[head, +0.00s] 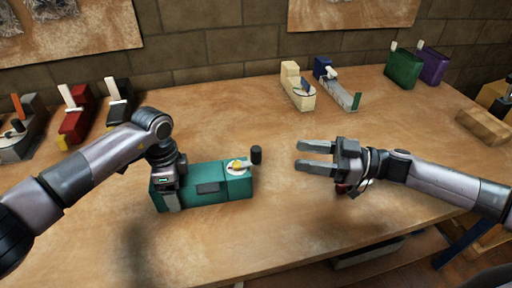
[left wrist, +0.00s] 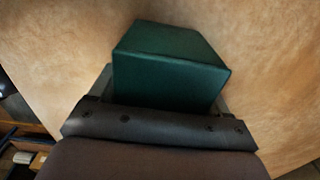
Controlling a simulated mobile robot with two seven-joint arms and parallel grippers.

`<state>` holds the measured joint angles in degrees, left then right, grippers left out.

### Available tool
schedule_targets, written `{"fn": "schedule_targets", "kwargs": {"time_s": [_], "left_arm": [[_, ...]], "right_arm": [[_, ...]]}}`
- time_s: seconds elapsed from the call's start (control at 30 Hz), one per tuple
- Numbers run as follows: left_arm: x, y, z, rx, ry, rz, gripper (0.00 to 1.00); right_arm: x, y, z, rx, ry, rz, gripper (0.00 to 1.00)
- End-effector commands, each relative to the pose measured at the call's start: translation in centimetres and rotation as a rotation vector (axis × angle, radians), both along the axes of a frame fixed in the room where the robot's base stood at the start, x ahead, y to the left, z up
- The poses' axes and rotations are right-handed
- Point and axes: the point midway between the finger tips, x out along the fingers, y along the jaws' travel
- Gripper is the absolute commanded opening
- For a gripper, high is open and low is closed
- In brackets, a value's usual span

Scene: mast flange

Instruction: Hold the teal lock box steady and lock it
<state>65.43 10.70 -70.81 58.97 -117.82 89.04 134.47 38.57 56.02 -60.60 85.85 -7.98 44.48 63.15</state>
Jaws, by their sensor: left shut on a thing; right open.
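The teal lock box (head: 212,188) lies on the wooden table, left of centre in the head view. On its right part are a pale disc with a yellow piece (head: 237,166) and a black knob (head: 256,155) standing at the right end. My left gripper (head: 170,198) is shut on the left end of the box from above. In the left wrist view the box end (left wrist: 170,65) sits between the fingers. My right gripper (head: 316,156) is open and empty, right of the black knob, apart from it, fingers pointing left.
On the table (head: 330,225) stand other boxes: red (head: 77,115), black (head: 120,100), grey (head: 18,140), cream (head: 297,88), blue and grey (head: 340,88), green (head: 403,70) and purple (head: 431,66). A wooden block (head: 484,125) lies at right. The table between box and right gripper is clear.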

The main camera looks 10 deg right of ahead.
Motion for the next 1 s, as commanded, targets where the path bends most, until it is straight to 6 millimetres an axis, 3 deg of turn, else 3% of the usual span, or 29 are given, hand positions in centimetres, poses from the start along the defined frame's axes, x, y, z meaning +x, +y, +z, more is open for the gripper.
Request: {"fn": "schedule_targets", "kwargs": {"time_s": [0.17,0.7,1.0], "left_arm": [[0.0,0.0,0.1,-0.002,-0.001,0.0,0.32],[0.0,0.0,0.1,-0.002,-0.001,0.0,0.32],[0.0,0.0,0.1,-0.002,-0.002,0.0,0.32]], "right_arm": [[0.4,0.5,-0.1,0.022,0.044,-0.016,0.51],[4.1,9.3,0.0,0.019,0.04,-0.014,0.51],[4.7,10.7,-0.1,0.018,0.04,-0.016,0.51]]}}
